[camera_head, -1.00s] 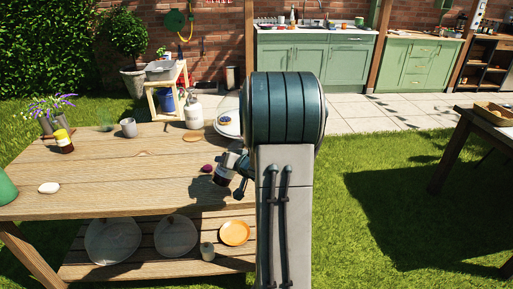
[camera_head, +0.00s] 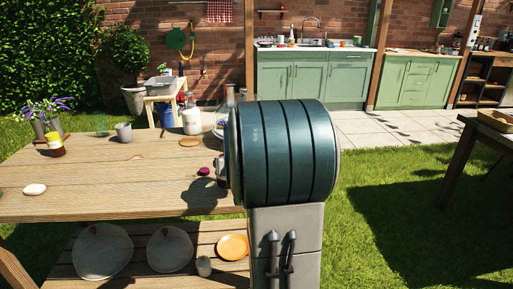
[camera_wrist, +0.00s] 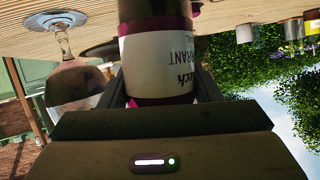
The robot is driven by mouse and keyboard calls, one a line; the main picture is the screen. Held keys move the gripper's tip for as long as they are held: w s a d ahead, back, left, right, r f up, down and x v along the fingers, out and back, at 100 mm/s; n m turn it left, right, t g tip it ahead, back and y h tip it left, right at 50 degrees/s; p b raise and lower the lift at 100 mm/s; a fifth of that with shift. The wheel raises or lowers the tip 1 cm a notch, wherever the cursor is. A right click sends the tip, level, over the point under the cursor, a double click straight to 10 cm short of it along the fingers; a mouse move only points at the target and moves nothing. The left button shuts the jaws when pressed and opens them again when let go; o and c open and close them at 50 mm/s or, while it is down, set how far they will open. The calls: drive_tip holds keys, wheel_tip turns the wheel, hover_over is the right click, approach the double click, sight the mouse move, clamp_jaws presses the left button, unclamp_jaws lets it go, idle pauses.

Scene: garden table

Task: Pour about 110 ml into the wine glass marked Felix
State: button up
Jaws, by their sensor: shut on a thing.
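In the wrist view, which shows the scene upside down, my gripper (camera_wrist: 160,88) is shut on a dark bottle (camera_wrist: 158,50) with a pale label reading "...RRANT". The bottle looks roughly upright; its neck is out of view. A stemmed wine glass (camera_wrist: 62,38) stands on the table to the left of the bottle in the wrist view, apart from it. I cannot read a name on the glass or tell whether it holds liquid. In the head view my arm hides the gripper, the glass and most of the bottle, of which a sliver (camera_head: 221,170) shows.
The wooden table (camera_head: 100,180) bears a white stone (camera_head: 35,189), a grey cup (camera_head: 124,132), a yellow-labelled bottle (camera_head: 55,144), a purple item (camera_head: 203,171) and a white canister (camera_head: 191,119). Plates lie on its lower shelf. The front middle of the tabletop is clear.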

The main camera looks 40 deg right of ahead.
drive_tip(key=shift+d+n+h+b, duration=0.15)
drive_tip(key=shift+n+h+b, duration=0.3)
drive_tip(key=shift+b, duration=1.7)
